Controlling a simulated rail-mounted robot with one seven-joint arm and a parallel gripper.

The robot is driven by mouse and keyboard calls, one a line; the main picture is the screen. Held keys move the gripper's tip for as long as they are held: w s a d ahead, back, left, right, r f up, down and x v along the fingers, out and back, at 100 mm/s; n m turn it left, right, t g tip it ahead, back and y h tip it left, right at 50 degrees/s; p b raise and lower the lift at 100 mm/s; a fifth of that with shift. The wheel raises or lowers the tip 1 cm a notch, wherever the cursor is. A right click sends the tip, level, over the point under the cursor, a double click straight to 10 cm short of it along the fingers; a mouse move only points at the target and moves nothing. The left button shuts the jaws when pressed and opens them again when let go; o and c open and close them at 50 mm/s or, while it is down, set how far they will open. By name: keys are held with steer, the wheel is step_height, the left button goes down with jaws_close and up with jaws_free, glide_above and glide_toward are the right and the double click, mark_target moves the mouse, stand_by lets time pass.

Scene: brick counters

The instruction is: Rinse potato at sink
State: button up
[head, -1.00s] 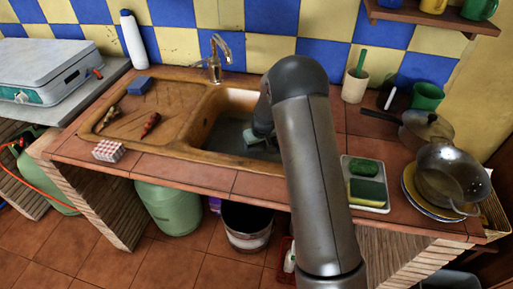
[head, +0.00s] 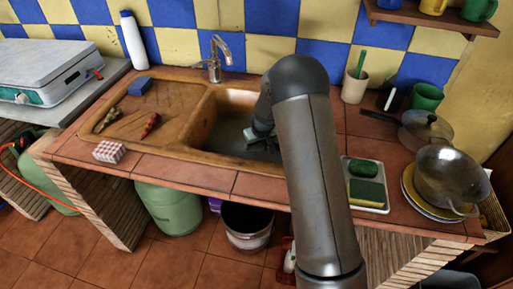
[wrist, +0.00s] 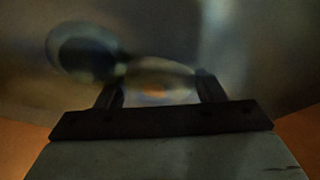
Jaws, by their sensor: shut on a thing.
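The brown sink (head: 185,143) is set into the tiled counter, and its basin on the right holds greyish water (head: 228,138). The tap (head: 215,60) stands behind the basin. My gripper (head: 258,138) is low in the basin, partly behind my arm, at or below the water surface. In the wrist view my gripper (wrist: 158,85) is shut on a blurred, pale brownish oblong thing, seemingly the potato (wrist: 155,72). The potato does not show in the head view. A dark round shape (wrist: 85,52), perhaps the drain, shows behind it.
A blue sponge (head: 140,84) and small peppers (head: 151,124) lie on the drainboard. A white tray (head: 366,208) with sponges is right of my arm. Plates with a pan (head: 452,177), a cup (head: 354,86) and a green mug (head: 426,97) crowd the right side.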

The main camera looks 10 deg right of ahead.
step_height(320, 180, up, 19)
steer(key=p, duration=0.8)
steer(key=shift+f+p, duration=0.2)
steer(key=shift+p, duration=0.15)
stand_by(0.5)
stand_by(2.0)
step_height(320, 180, up, 4)
steer(key=shift+f+p, duration=0.1)
steer(key=shift+p, duration=0.8)
